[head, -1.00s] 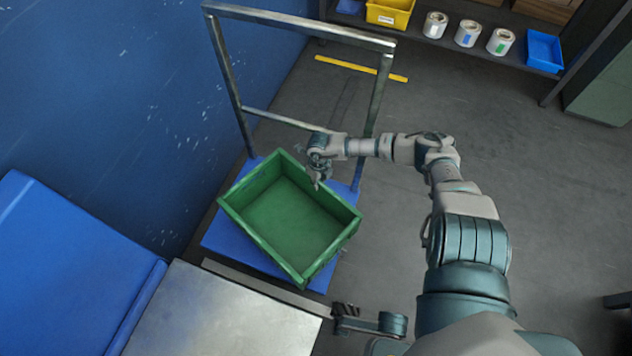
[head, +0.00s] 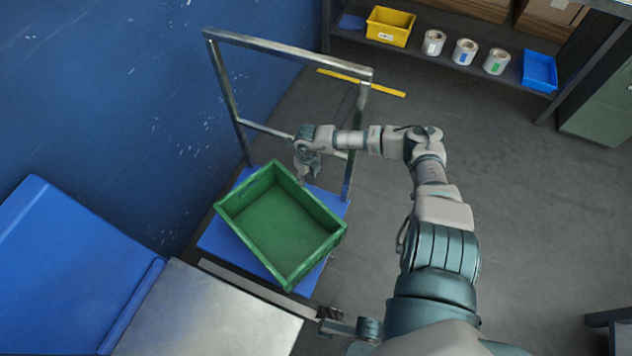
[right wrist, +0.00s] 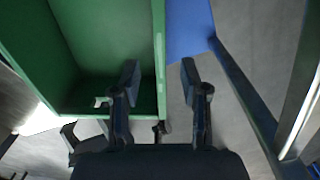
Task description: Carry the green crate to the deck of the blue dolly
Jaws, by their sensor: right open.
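The green crate (head: 283,228) is upright and empty on the blue deck (head: 213,235) of the dolly, turned at an angle to it. I cannot tell how fully its base rests there. My right gripper (head: 304,177) is at the crate's far right wall. In the right wrist view, its open fingers (right wrist: 160,78) are apart on either side of the line of the crate's wall (right wrist: 158,40), and nothing is gripped. My left gripper (head: 328,317) is low in the head view, near the dolly's near side; its fingers are too small to read.
The dolly's metal handle frame (head: 290,48) rises behind the crate. A blue wall (head: 100,100) stands at left. A metal surface (head: 205,315) lies in front. A shelf holds a yellow bin (head: 389,27) and a blue tray (head: 539,72).

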